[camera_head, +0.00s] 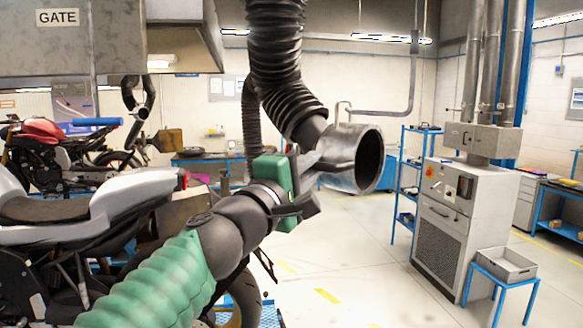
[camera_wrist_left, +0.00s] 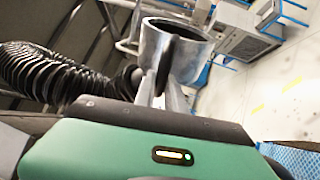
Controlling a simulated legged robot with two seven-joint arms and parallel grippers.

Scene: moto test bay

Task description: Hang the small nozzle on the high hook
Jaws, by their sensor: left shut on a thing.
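The nozzle (camera_head: 348,160) is a grey metal funnel with a wide round mouth, at the end of a black corrugated hose (camera_head: 275,62). My right gripper is not in view.
A red motorcycle (camera_head: 40,130) is farther back. A grey cabinet (camera_head: 465,215) stands at the right, beside a blue stand with a tray (camera_head: 505,263). The floor (camera_head: 345,250) between is clear.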

